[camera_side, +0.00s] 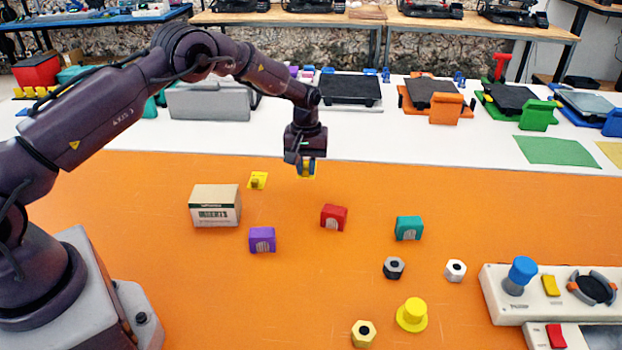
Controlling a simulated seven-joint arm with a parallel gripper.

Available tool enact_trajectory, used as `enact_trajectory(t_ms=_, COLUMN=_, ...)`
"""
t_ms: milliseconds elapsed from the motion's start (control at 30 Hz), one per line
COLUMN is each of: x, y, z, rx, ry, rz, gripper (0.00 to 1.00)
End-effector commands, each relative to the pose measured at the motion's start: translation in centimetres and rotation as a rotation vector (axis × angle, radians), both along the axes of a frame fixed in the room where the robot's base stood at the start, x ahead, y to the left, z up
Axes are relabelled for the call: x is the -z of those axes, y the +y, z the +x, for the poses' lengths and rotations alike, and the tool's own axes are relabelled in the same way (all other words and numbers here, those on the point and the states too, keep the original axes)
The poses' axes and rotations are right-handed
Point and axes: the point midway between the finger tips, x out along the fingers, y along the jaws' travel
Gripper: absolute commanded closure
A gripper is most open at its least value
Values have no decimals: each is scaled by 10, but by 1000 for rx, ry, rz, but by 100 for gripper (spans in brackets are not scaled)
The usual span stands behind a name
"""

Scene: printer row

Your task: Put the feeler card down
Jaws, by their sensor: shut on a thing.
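My gripper (307,163) hangs down at the upper middle of the orange mat, near its back edge. It is shut on a small yellow card with an upright grip, which I take for the feeler card (312,175). The jaws hide much of the card. I cannot tell whether its underside touches the mat or is a little above it. A similar yellow card (258,180) with a raised tab lies on the mat to the left, apart from my gripper.
Several nuts and a yellow knob (412,314) lie in front. A control panel (506,301) is at right. Printers line the back.

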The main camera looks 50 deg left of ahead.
Motion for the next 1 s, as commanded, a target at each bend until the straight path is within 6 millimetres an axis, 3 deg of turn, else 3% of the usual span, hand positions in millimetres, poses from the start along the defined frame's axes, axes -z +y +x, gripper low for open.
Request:
enact_trajectory(t_ms=367, x=24, y=3, z=18, rx=0, ry=1, rz=-1, gripper=100)
enact_trajectory(t_ms=533, x=48, y=3, z=17, rx=-1, ry=1, rz=-1, gripper=100)
enact_trajectory(t_ms=967, x=54, y=3, z=17, rx=0, ry=0, rz=0, gripper=100)
enact_trajectory(t_ms=1000, x=53, y=3, z=17, rx=0, ry=-1, rz=0, gripper=76)
